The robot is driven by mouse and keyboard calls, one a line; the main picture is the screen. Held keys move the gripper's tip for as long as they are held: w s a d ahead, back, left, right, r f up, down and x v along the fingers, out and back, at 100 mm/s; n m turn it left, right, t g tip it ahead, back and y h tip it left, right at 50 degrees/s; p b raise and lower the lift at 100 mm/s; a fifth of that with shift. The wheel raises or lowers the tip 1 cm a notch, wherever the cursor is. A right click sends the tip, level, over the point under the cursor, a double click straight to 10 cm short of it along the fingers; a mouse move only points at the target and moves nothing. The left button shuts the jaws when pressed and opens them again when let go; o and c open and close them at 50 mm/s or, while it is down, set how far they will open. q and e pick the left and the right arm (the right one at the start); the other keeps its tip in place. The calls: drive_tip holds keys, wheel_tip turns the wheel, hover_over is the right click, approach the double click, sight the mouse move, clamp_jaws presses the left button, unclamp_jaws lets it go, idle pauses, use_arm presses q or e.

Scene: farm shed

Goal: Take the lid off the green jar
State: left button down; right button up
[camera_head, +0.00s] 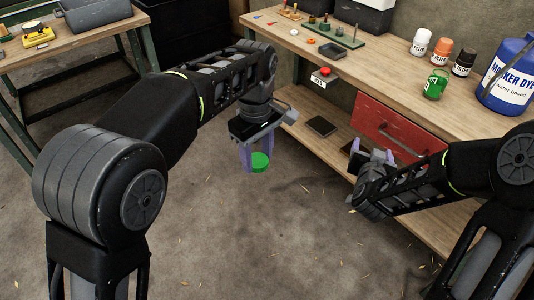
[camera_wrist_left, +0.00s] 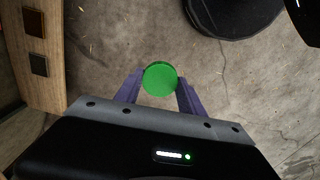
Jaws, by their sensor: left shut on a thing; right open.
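The green jar (camera_head: 436,84) stands upright on the wooden workbench, in front of the filter bottles. Its top looks open, with no lid on it. My left gripper (camera_head: 257,155) is shut on a round green lid (camera_head: 261,163) and holds it above the floor, away from the bench's front edge. In the left wrist view the lid (camera_wrist_left: 160,78) sits between the two purple fingers. My right gripper (camera_head: 371,155) is open and empty, in front of the bench near the red drawer.
Filter bottles (camera_head: 441,50) and a blue-and-white dye jug (camera_head: 506,75) stand around the jar. The workbench (camera_head: 385,77) has free room left of the jar. A red button box (camera_head: 324,75) is at its front edge. Another table (camera_head: 75,48) is at the far left.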

drive_tip(key=s+a+f+n+g+y+p, duration=0.1)
drive_tip(key=s+a+f+g+y+p, duration=0.15)
drive_tip(key=s+a+f+y, duration=0.4)
drive_tip(key=s+a+f+n+g+y+p, duration=0.1)
drive_tip(key=s+a+f+n+g+p, duration=0.2)
drive_tip(key=a+f, duration=0.6)
use_arm(q)
drive_tip(key=a+r+m+p, duration=0.1)
drive_tip(key=a+m, duration=0.3)
drive_tip(key=a, duration=0.6)
drive_tip(key=w+a+r+m+p, duration=0.1)
drive_tip(key=a+r+m, duration=0.3)
drive_tip(key=a, duration=0.7)
drive_tip(key=shift+w+a+r+p, duration=0.2)
drive_tip(key=shift+a+r+p, duration=0.1)
drive_tip(key=shift+p, duration=0.3)
use_arm(e)
drive_tip(key=s+a+f+g, duration=0.1)
drive_tip(key=s+a+g, duration=0.1)
drive_tip(key=s, duration=0.4)
drive_tip(key=s+a+f+g+y, duration=0.1)
drive_tip(key=s+a+f+g, duration=0.1)
drive_tip(key=s+a, duration=0.3)
drive_tip(key=s+a+f+g+y, duration=0.1)
drive_tip(key=s+a+f+g, duration=0.1)
drive_tip(key=s, duration=0.7)
drive_tip(key=shift+a+g, duration=0.45)
drive_tip(key=shift+a, duration=0.2)
drive_tip(key=shift+c, duration=0.4)
